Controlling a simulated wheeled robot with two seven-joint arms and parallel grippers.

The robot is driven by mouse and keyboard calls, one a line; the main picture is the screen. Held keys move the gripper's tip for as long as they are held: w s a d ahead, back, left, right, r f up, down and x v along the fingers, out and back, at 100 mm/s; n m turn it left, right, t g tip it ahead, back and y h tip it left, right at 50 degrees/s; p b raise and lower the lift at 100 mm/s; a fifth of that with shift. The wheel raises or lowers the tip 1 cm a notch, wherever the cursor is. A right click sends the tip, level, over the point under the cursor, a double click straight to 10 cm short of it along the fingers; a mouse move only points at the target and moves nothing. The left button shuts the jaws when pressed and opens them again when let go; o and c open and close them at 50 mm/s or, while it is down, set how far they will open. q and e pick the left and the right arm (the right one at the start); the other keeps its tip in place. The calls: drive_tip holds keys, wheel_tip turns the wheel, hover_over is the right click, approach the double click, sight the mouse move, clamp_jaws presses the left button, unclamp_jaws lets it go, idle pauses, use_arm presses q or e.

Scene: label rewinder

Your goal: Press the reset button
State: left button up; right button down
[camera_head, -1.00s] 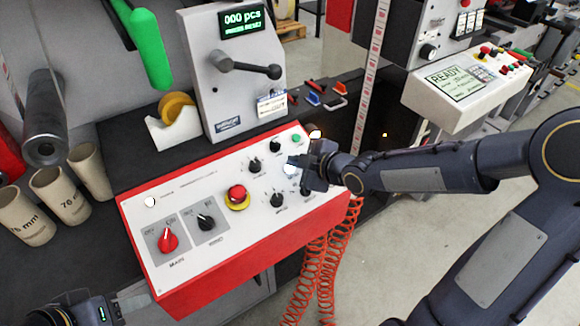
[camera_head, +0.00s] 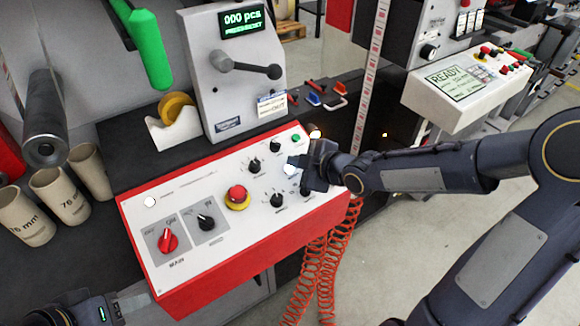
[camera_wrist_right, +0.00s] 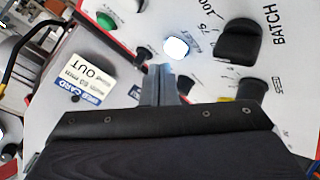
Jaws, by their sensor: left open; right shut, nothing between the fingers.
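The reset button (camera_head: 290,169) is a round, white, lit button on the sloped white control panel (camera_head: 190,245) with red edges. It also shows in the right wrist view (camera_wrist_right: 176,48), beside a printed label. My right gripper (camera_head: 298,164) is at the button, partly covering that area in the head view. In the wrist view its shut, empty fingertips (camera_wrist_right: 162,70) point at the button, just below it in the picture; I cannot tell whether they touch. My left gripper (camera_head: 75,308) is low at the bottom left, partly cut off, open and away from the button.
A black BATCH knob (camera_wrist_right: 238,42) and a green button (camera_head: 296,138) sit near the reset button. A red-and-yellow emergency stop (camera_head: 237,197) and selector switches lie left on the panel. The green display (camera_head: 241,22) reads 000 pcs. Cardboard cores (camera_head: 58,194) stand at left.

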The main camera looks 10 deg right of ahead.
drive_tip(key=shift+w+f+b, duration=0.1)
drive_tip(key=shift+f+b, duration=0.3)
drive_tip(key=shift+b, duration=0.1)
drive_tip(key=shift+w+f+b, duration=0.1)
drive_tip(key=shift+f+b, duration=0.35)
idle(0.7)
drive_tip(key=shift+r, duration=0.1)
drive_tip(key=shift+s+r+p, duration=0.25)
drive_tip(key=shift+r+p, duration=0.5)
drive_tip(key=shift+p, duration=0.15)
drive_tip(key=r+p, duration=0.3)
drive_tip(key=s+r+p, duration=0.1)
drive_tip(key=p, duration=0.1)
drive_tip(key=shift+s+d+r, duration=0.1)
drive_tip(key=shift+d+r, duration=0.15)
drive_tip(key=shift+r, duration=0.15)
